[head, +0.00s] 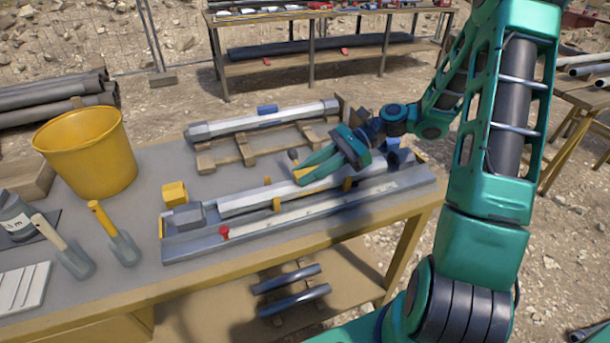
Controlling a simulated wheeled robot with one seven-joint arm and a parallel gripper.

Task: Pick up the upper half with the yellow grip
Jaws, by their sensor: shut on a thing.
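The long pale-grey half tube (245,201) lies lengthwise along the grey tray (175,247) on the table. My teal gripper (303,173) comes in from the right, low over the middle of this tube. Its jaws are shut on a yellow piece at the fingertips, which I take to be the yellow grip (305,172) of the upper half. The fingers hide most of the grip. I see no clear gap between the tube and the tray, and cannot tell whether the half is lifted.
Behind, another grey tube with a blue grip (267,109) rests on a wooden cradle (205,164). A yellow block (175,193) stands at the tray's left end. A yellow bucket (85,152) and trowels (118,240) are at left. A red knob (224,232) is on the tray's front.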

